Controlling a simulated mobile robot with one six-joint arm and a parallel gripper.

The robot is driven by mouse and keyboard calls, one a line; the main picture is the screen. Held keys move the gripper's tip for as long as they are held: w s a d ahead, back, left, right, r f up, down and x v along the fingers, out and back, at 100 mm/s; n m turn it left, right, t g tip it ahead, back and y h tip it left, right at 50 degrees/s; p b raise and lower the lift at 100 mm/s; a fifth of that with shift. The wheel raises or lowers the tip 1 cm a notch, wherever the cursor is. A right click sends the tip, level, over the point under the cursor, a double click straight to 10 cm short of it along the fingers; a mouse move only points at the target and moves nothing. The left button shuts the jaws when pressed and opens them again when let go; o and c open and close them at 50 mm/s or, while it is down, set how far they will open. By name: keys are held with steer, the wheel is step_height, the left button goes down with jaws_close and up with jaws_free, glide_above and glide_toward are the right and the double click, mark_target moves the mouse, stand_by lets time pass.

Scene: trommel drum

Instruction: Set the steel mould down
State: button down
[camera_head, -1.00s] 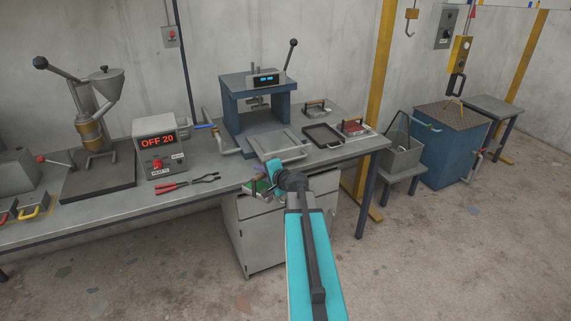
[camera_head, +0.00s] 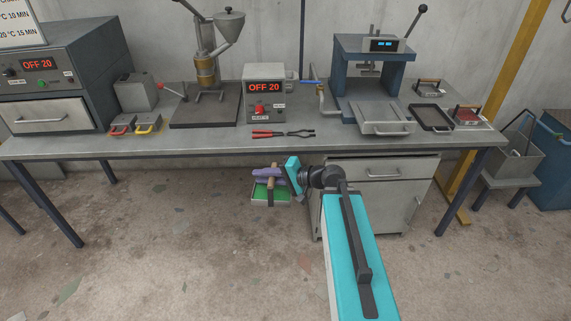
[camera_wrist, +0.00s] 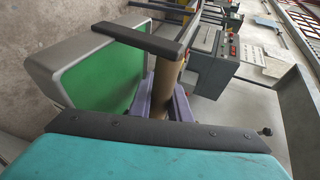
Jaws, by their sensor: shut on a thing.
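The steel mould (camera_head: 270,199) is a small grey block with a green face and a brown wooden handle. It hangs in the air in front of the workbench's front edge. My gripper (camera_head: 271,175) has purple jaws closed around the handle. In the wrist view the mould (camera_wrist: 50,75) shows at the left with its green face, and the wooden handle stands between the jaws (camera_wrist: 165,100). The dark handle bracket (camera_wrist: 140,38) crosses above. The jaws' tips are partly hidden behind the handle.
The long workbench (camera_head: 215,147) carries an oven (camera_head: 60,80), a heater box reading OFF 20 (camera_head: 268,95), red tongs (camera_head: 283,133) and a press (camera_head: 372,80). A dark tray (camera_head: 430,117) and two more moulds lie at its right. Bare bench shows near the front edge, left of the tongs.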

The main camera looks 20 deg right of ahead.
mark_target(258, 196)
steer(key=s+a+n+g, duration=0.1)
steer(key=s+a+n+y, duration=0.1)
steer(key=s+a, duration=0.1)
steer(key=shift+a+r+g+y, duration=0.15)
steer(key=shift+r+g+y, duration=0.15)
steer(key=shift+r+g, duration=0.1)
